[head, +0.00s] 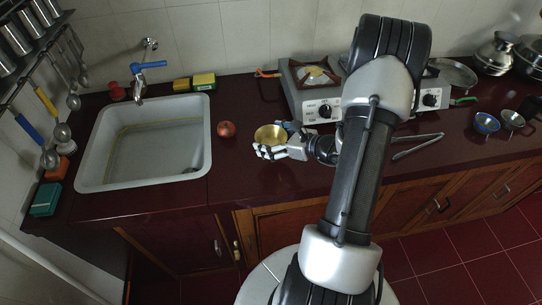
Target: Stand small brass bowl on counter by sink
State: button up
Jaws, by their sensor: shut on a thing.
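The small brass bowl (270,133) is upright at my gripper's tip, in the head view, to the right of the sink. My gripper (268,150) is shut on the bowl, its fingers at the bowl's near side and underneath. Whether the bowl touches the dark red counter (232,178) or is held just above it, I cannot tell. The white sink (202,165) is set into the counter at the left. My gripper hides part of the bowl's lower side.
A red round fruit or vegetable (226,129) sits between the sink and the bowl. A two-burner stove (310,108) stands behind my gripper. Tongs (418,146) and a blue bowl (486,123) lie to the right. The counter in front of the bowl is clear.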

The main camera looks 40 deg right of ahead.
jog(key=shift+f+b, duration=0.9)
jog(key=shift+f, duration=2.45)
jog(key=shift+f, duration=0.15)
jog(key=o, duration=1)
jog(key=shift+o, duration=0.2)
jog(key=shift+r, duration=0.3)
jog(key=p+v, duration=0.3)
jog(key=v, duration=0.9)
jog(key=shift+f, duration=0.2)
